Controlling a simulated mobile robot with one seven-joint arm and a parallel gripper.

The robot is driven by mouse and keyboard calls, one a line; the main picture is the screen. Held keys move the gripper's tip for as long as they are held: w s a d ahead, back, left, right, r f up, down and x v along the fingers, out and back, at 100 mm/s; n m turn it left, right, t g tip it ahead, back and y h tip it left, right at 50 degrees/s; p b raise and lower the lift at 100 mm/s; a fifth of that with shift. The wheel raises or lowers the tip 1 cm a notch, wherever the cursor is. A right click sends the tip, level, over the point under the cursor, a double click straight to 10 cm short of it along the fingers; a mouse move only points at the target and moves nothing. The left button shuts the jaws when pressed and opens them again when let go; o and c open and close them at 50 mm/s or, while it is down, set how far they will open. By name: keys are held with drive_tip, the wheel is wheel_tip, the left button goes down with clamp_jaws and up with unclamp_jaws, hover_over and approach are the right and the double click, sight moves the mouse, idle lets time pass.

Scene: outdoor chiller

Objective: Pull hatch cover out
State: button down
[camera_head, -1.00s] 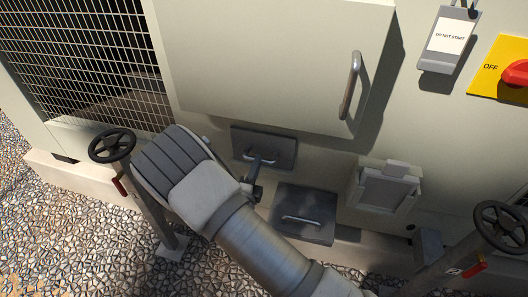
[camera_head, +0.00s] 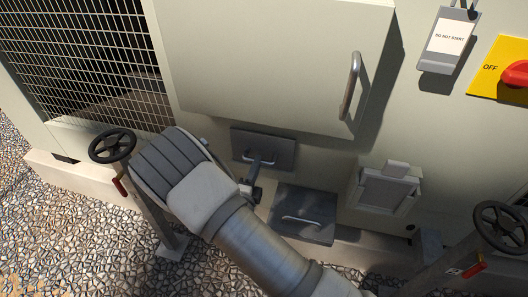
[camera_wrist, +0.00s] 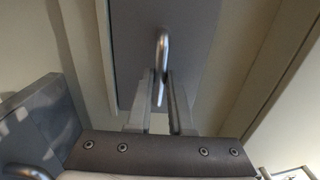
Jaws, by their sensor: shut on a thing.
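A dark grey rectangular hatch cover (camera_head: 285,152) with a metal bar handle is at the low part of the pale wall, below the big door. My gripper (camera_head: 261,160) is at its handle. In the wrist view, the handle (camera_wrist: 162,48) stands between the two fingers of my gripper (camera_wrist: 160,88), which is shut on it. The hatch cover fills the top middle of that view (camera_wrist: 197,35). My arm comes in from the bottom and hides the area left of the cover. A second dark grey panel (camera_head: 312,232) with a similar handle is lower and to the right.
A pale door (camera_head: 265,60) with a long handle juts out above. A pale box (camera_head: 385,188) is on the wall at right. Black handwheels on posts stand at left (camera_head: 112,146) and right (camera_head: 500,224). Gravel (camera_head: 80,240) covers the ground.

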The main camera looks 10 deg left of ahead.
drive_tip(key=shift+s, duration=0.45)
drive_tip(key=s+p, duration=0.1)
drive_tip(key=s, duration=0.2)
drive_tip(key=shift+s+a, duration=0.1)
drive_tip(key=shift+a, duration=0.05)
idle(0.3)
drive_tip(key=c, duration=1.5)
unclamp_jaws()
clamp_jaws()
